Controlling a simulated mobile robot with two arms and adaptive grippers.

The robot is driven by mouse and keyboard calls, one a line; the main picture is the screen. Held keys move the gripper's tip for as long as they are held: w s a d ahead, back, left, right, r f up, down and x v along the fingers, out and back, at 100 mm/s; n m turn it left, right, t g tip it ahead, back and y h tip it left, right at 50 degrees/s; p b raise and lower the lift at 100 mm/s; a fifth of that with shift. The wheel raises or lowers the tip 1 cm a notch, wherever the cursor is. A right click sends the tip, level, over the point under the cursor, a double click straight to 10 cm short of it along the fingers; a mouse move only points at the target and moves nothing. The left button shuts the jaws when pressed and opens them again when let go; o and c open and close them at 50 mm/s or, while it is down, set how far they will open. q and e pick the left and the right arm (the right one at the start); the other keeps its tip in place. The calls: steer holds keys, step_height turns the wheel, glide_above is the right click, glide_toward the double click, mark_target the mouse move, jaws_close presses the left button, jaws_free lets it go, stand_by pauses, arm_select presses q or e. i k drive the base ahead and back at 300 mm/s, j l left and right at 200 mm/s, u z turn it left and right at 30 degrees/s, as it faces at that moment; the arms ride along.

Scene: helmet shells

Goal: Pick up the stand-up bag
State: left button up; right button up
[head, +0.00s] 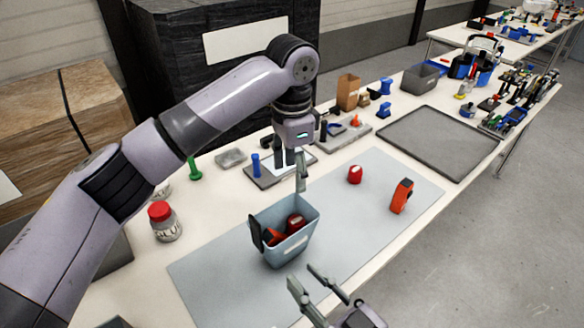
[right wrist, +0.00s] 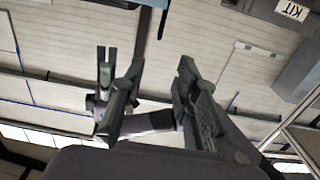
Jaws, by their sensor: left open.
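A brown, upright, box-like item that looks like the stand-up bag (head: 347,92) stands toward the back of the table in the head view, behind a grey tray. My left gripper (head: 290,172) is open and points down over the table, nearer the camera and to the left of the bag, apart from it. No object shows between its fingers. My right gripper (head: 318,286) is low in the head view, in front of the blue-grey bin. Its fingers are apart and empty; they also show in the right wrist view (right wrist: 150,90). The bag is not visible in the right wrist view.
A blue-grey bin (head: 287,247) with red and black items stands on the grey mat (head: 345,212). A red item (head: 355,174) and an orange tool (head: 402,196) lie on the mat. A red-lidded jar (head: 164,222) is at left. A large dark tray (head: 440,137) is right of the bag.

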mark_target(276, 217)
steer(key=k+l, duration=0.8)
steer(key=l, duration=0.1)
